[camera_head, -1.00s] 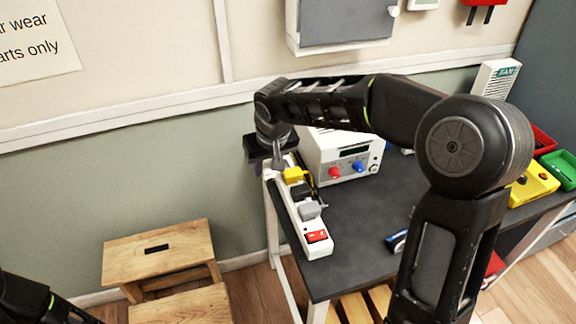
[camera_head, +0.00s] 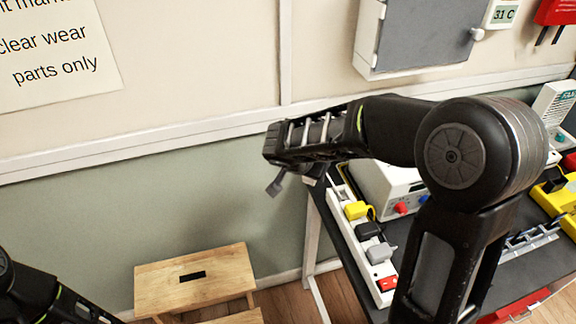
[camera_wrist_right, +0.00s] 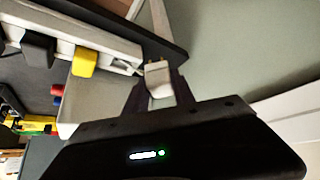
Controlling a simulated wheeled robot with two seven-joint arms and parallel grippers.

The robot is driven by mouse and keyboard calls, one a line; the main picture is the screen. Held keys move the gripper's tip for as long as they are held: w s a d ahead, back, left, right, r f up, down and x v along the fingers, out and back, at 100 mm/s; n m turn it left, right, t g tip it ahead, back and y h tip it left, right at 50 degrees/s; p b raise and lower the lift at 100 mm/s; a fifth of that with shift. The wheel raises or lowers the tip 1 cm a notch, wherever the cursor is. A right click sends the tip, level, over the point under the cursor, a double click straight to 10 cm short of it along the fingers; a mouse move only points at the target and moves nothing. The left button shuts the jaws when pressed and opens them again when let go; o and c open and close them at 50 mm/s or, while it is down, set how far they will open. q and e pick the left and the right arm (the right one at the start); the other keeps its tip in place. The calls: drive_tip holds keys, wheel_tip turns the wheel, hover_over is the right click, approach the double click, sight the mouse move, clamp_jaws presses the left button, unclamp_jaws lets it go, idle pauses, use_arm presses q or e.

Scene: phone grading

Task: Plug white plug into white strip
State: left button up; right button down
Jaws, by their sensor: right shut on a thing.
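In the right wrist view my right gripper (camera_wrist_right: 158,84) is shut on a white plug (camera_wrist_right: 157,77), whose prongs point away from the gripper. The white strip (camera_wrist_right: 110,42) runs across the upper left there, apart from the plug. In the head view the white strip (camera_head: 374,268) lies along the table's left edge, with a yellow plug (camera_head: 355,210), a black plug (camera_head: 368,230) and a grey plug (camera_head: 380,252) in it and a red switch at its near end. My right arm crosses above its far end; the held plug cannot be made out there. My left gripper is out of frame.
A white power supply (camera_head: 385,188) stands right of the strip. A wooden step stool (camera_head: 195,280) stands on the floor left of the table. The wall is close behind.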

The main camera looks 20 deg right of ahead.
drive_tip(key=s+d+m+g+h, duration=0.2)
drive_tip(key=s+d+m+g, duration=0.1)
drive_tip(key=d+m+g, duration=0.2)
drive_tip(key=d+m, duration=0.2)
drive_tip(key=m, duration=0.2)
drive_tip(key=shift+s+d+r+h, duration=0.25)
drive_tip(key=shift+d+r+h, duration=0.05)
drive_tip(key=shift+d+h, duration=0.1)
drive_tip(key=b, duration=0.1)
hover_over(348, 195)
drive_tip(key=a, duration=0.2)
drive_tip(key=shift+w+f, duration=0.15)
drive_tip(key=shift+f, duration=0.9)
drive_tip(key=shift+w+f, duration=0.1)
drive_tip(key=shift+f, duration=0.95)
drive_tip(key=shift+s+f+b, duration=0.1)
drive_tip(key=shift+f+b, duration=1.3)
drive_tip(key=shift+b, duration=0.45)
drive_tip(key=shift+a, duration=0.1)
